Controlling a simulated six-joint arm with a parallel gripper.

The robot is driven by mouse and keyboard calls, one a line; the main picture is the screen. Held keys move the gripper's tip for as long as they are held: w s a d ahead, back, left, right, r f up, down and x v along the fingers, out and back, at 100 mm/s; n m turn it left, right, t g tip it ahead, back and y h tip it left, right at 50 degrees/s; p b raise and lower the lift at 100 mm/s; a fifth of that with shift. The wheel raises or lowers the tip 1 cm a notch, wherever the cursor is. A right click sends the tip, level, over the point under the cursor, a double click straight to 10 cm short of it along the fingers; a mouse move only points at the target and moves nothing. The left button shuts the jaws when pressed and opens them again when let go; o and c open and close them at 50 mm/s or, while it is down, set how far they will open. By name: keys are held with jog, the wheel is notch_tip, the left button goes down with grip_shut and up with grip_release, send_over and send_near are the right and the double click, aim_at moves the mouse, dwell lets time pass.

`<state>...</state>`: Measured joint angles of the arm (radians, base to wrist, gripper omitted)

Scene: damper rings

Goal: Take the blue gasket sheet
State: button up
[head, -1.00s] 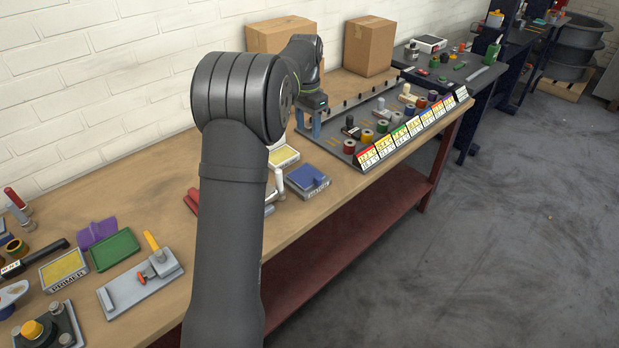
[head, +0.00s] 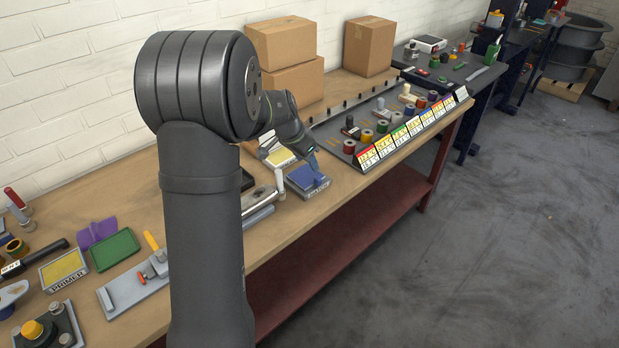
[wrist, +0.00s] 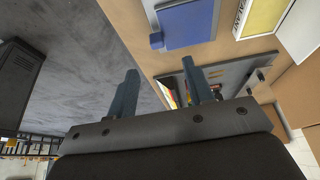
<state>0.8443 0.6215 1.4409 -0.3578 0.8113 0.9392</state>
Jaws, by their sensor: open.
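The blue gasket sheet (head: 303,178) lies on a grey labelled holder (head: 318,188) near the front edge of the bench. In the wrist view the blue sheet (wrist: 188,20) is at the top, with a small tab sticking out at its lower left. My gripper (head: 311,163) is just above and beside the sheet in the head view, its fingers partly hidden. In the wrist view my gripper (wrist: 158,80) has its two fingers wide apart with nothing between them, and the sheet lies beyond the fingertips.
A yellow pad in a white holder (wrist: 262,16) stands beside the blue sheet. A dark tray (head: 352,162) with coloured rings and label cards is to the right. A metal clamp device (head: 262,200) is to the left. Cardboard boxes (head: 281,42) stand at the back.

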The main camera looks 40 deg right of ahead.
aim_at(317, 178)
jog(key=x, duration=0.4)
jog(key=shift+d+f, duration=0.15)
jog(key=shift+s+x, duration=0.15)
jog(key=shift+x, duration=1.15)
jog(key=shift+s+x, duration=0.1)
jog(key=shift+x, duration=1.25)
grip_shut()
